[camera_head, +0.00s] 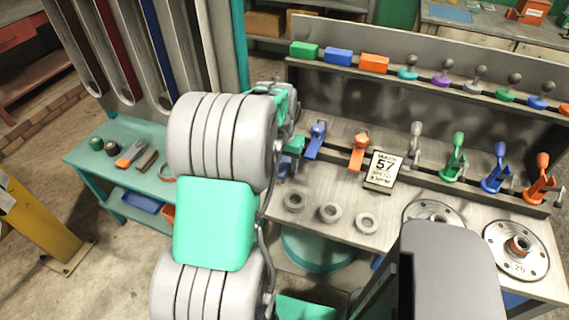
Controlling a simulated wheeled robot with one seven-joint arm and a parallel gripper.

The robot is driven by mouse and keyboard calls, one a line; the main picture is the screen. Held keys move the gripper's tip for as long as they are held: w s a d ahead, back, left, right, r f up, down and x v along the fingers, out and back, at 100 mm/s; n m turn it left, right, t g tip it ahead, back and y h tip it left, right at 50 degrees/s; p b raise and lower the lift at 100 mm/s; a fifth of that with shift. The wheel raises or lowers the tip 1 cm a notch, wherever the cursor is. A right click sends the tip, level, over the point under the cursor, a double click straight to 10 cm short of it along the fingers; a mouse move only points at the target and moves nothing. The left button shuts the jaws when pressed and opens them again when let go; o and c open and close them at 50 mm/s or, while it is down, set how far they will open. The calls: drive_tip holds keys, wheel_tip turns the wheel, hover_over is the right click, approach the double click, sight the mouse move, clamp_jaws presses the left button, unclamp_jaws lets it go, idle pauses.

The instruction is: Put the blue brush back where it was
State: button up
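I cannot clearly pick out a blue brush. Blue things in view are a blue block (339,56) on the upper rail of the workbench, a small blue clamp-like piece (316,139) on the lower rail, and a blue-handled toggle clamp (496,170) at the right. None shows bristles. My large grey and teal arm fills the middle of the view. Its far end, where my gripper (291,148) seems to be, is at the bench's left end, left of the small blue piece. The arm hides most of it, so its fingers and anything between them cannot be made out.
Coloured blocks and knobs line the upper rail. A teal side bench (90,158) with small tools stands left, near a yellow post (38,222). Bare floor lies between.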

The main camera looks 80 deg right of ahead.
sight(283, 166)
drive_tip(key=shift+o, duration=0.6)
drive_tip(key=shift+r, duration=0.45)
wheel_tip(283, 166, up, 11)
drive_tip(key=a, duration=0.2)
drive_tip(key=w+a+r+n+t, duration=0.15)
drive_tip(key=w+a+n, duration=0.85)
drive_tip(key=w+a, duration=1.25)
drive_tip(key=a+f+n+t, duration=0.1)
drive_tip(key=a+n, duration=0.3)
drive_tip(key=a, duration=0.7)
drive_tip(key=w+a+f+n+t+y, duration=0.1)
drive_tip(key=a+n, duration=0.4)
drive_tip(key=a, duration=0.6)
drive_tip(key=shift+w+a+f, duration=0.25)
drive_tip(key=shift+f, duration=0.65)
